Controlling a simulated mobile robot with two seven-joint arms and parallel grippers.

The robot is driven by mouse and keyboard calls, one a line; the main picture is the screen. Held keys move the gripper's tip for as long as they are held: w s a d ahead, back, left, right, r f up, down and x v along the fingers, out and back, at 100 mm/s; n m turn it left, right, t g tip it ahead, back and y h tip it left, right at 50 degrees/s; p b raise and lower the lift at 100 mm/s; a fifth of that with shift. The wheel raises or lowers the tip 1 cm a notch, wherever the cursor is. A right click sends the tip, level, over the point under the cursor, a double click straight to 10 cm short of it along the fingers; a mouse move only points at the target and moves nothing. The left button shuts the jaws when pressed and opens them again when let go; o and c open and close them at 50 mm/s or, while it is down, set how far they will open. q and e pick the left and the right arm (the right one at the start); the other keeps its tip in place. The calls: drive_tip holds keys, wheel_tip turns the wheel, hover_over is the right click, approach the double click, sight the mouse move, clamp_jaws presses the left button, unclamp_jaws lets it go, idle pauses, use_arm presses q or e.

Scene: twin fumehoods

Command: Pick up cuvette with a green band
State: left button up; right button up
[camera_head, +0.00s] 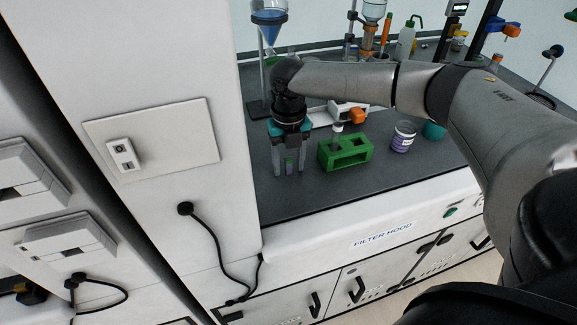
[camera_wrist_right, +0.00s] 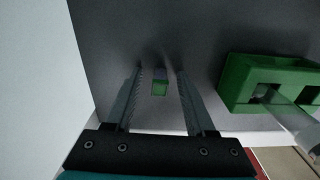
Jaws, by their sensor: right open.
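The cuvette with a green band (camera_head: 289,167) is small, with purple below the green. It stands on the dark counter of the filter hood, near the left wall. In the wrist view the cuvette (camera_wrist_right: 159,87) shows between the fingers, with a gap on each side. My right gripper (camera_head: 289,172) points down, open, with one finger on either side of the cuvette. In the wrist view the gripper (camera_wrist_right: 160,72) holds nothing. My left gripper is not in view.
A green rack (camera_head: 347,159) with a clear vessel in one hole stands right of the gripper. A jar with purple contents (camera_head: 403,136) is farther right. A stand with a blue-filled funnel (camera_head: 269,22) is behind. The white wall (camera_head: 235,100) is close at left.

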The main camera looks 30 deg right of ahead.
clamp_jaws()
idle(0.3)
drive_tip(key=shift+r, duration=0.15)
idle(0.3)
